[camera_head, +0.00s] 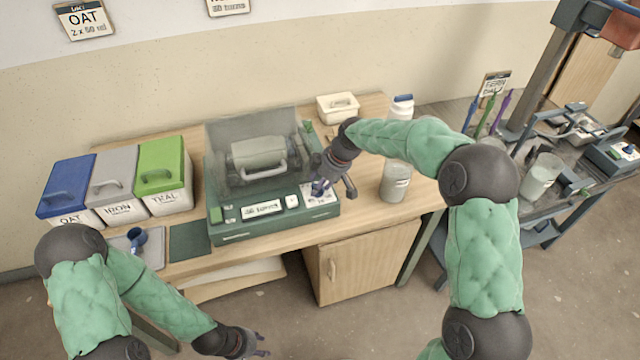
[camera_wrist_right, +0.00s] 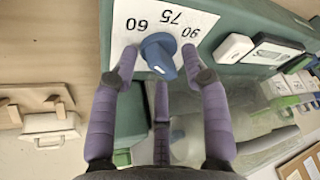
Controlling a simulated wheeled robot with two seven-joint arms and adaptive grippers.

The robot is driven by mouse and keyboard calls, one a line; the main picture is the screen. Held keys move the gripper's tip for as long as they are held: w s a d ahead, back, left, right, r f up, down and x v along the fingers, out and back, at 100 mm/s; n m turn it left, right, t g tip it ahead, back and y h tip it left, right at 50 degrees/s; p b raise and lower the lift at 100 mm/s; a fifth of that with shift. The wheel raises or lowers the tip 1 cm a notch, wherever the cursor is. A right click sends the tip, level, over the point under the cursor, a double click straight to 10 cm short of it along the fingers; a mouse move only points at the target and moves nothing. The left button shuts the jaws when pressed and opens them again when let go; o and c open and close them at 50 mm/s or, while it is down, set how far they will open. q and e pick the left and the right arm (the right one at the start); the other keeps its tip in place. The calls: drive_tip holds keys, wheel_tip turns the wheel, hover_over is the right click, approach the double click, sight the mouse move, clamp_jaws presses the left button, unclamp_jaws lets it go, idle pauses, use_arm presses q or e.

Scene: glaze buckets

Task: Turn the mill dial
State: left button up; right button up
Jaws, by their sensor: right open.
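The mill (camera_head: 272,225) is a green machine with a clear hood over a drum on the wooden table. Its dial is a blue knob (camera_wrist_right: 158,53) on a white plate (camera_wrist_right: 185,22) marked 60, 75 and 90, upside down in the right wrist view. The dial is mostly hidden in the head view. My right gripper (camera_wrist_right: 161,62) is open, with purple fingers around the dial; I cannot tell whether they touch it. In the head view my right gripper (camera_head: 335,187) is at the mill's front right corner. My left gripper (camera_head: 264,344) is open and empty, low in front of the table.
Blue (camera_head: 66,190), grey (camera_head: 113,180) and green (camera_head: 162,170) lidded bins stand left of the mill. A bucket (camera_head: 394,184) and a white jar (camera_head: 402,107) stand right of it. A small cream box (camera_head: 338,107) is behind. Another workstation stands at the far right.

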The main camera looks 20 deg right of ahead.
clamp_jaws()
